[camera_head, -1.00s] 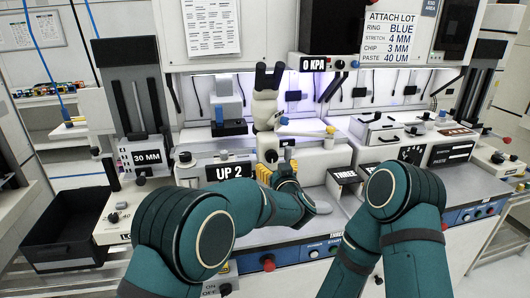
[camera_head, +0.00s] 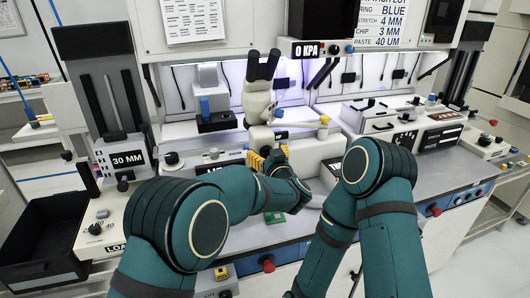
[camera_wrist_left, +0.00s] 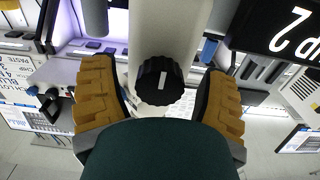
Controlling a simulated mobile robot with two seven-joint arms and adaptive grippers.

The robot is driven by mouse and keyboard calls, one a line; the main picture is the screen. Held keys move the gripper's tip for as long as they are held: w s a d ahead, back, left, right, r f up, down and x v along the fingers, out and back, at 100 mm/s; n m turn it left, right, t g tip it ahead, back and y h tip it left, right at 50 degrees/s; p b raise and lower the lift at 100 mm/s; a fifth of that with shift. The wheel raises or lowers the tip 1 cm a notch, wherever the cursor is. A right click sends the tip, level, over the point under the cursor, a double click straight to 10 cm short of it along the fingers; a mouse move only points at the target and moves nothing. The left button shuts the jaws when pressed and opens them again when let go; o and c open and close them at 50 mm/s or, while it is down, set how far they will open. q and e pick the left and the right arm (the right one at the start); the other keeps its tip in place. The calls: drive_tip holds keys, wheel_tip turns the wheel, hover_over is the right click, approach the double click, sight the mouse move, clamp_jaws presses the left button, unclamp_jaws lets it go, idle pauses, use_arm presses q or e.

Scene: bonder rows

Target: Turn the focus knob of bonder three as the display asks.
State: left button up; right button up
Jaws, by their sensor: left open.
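The focus knob (camera_wrist_left: 160,81) is black and ribbed with a white pointer mark, on the pale microscope column of the bonder. In the left wrist view it sits between the yellow finger pads of my left gripper (camera_wrist_left: 158,90), with a gap on both sides. In the head view the left gripper (camera_head: 267,158) is at the pale microscope (camera_head: 259,103), and the knob is hidden. The black display shows in part in the left wrist view (camera_wrist_left: 285,30), upside down, with a white 2 and part of "UP". In the head view my left arm mostly covers it. The right gripper is out of view.
A sign (camera_head: 127,159) reads 30 MM on the left unit. A black bin (camera_head: 45,240) stands at the far left. A 0 KPA readout (camera_head: 308,49) hangs above the bench. A small green piece (camera_head: 275,217) lies on the bench beside my left forearm.

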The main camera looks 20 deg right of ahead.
use_arm(q)
drive_tip(key=shift+c, duration=0.2)
drive_tip(key=c, duration=1.2)
drive_tip(key=shift+r+m+p, duration=0.15)
drive_tip(key=shift+m+p, duration=0.35)
drive_tip(key=shift+p, duration=0.3)
drive_tip(key=m+p, duration=0.6)
drive_tip(key=p, duration=0.1)
drive_tip(key=shift+m, duration=0.4)
drive_tip(key=m+p, duration=0.1)
drive_tip(key=m, duration=0.1)
drive_tip(key=shift+m+p, duration=0.35)
drive_tip(key=shift+m, duration=0.05)
drive_tip(key=m+p, duration=0.1)
drive_tip(key=m, duration=0.1)
drive_tip(key=shift+m, duration=0.3)
drive_tip(key=m+p, duration=0.1)
drive_tip(key=m, duration=0.2)
drive_tip(key=shift+m+p, duration=0.5)
drive_tip(key=shift+m, duration=0.3)
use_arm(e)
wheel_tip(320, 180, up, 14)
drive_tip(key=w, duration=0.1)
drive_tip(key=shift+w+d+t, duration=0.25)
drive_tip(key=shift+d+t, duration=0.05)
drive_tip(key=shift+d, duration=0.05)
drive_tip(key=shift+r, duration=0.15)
